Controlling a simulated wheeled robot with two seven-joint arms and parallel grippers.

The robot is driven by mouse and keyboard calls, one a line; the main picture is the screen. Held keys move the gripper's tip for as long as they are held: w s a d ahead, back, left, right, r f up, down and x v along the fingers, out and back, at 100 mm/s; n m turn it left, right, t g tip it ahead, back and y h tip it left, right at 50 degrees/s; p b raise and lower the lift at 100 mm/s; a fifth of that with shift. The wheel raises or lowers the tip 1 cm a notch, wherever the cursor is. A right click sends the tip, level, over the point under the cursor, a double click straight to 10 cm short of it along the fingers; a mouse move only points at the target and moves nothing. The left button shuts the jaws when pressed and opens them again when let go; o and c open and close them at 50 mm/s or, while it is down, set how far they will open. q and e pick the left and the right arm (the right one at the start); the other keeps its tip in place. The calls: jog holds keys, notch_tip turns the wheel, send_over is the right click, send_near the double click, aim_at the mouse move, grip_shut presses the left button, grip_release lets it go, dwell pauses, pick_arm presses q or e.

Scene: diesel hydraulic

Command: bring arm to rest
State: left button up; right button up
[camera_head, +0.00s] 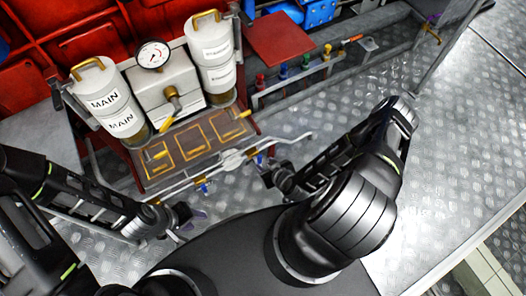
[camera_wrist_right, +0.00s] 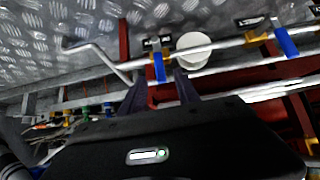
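My left gripper (camera_head: 188,224) is low over the metal floor, in front of the filter unit. Its two fingers look spread apart with nothing between them. My right gripper (camera_head: 268,172) is near the right end of the unit's front pipe. In the right wrist view my right gripper (camera_wrist_right: 160,92) has its two dark fingers apart. A blue valve lever (camera_wrist_right: 159,67) and a pipe show beyond them, and nothing is held. My right arm is bent, with its elbow out to the right over the floor.
The floor (camera_head: 455,130) at right is clear.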

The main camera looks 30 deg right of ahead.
dwell(0.3)
jog(key=s+a+m+g+y, duration=0.3)
jog(key=s+a+m+g, duration=0.15)
jog(key=s+a, duration=0.3)
jog(key=s+a+r+m+g+y, duration=0.2)
jog(key=s+a+r+g, duration=0.25)
jog(key=s+r, duration=0.3)
jog(key=w+a+r+n+p, duration=0.1)
jog(key=r+n+p, duration=0.1)
jog(key=r+p, duration=0.5)
jog(key=w+a+r+n+h+p, duration=0.1)
jog(key=r+p, duration=0.6)
jog(key=r, duration=0.7)
jog(key=shift+w+a+n+t+p, duration=0.35)
jog(key=shift+w+a+n+t, duration=0.1)
jog(key=shift+w+a, duration=0.2)
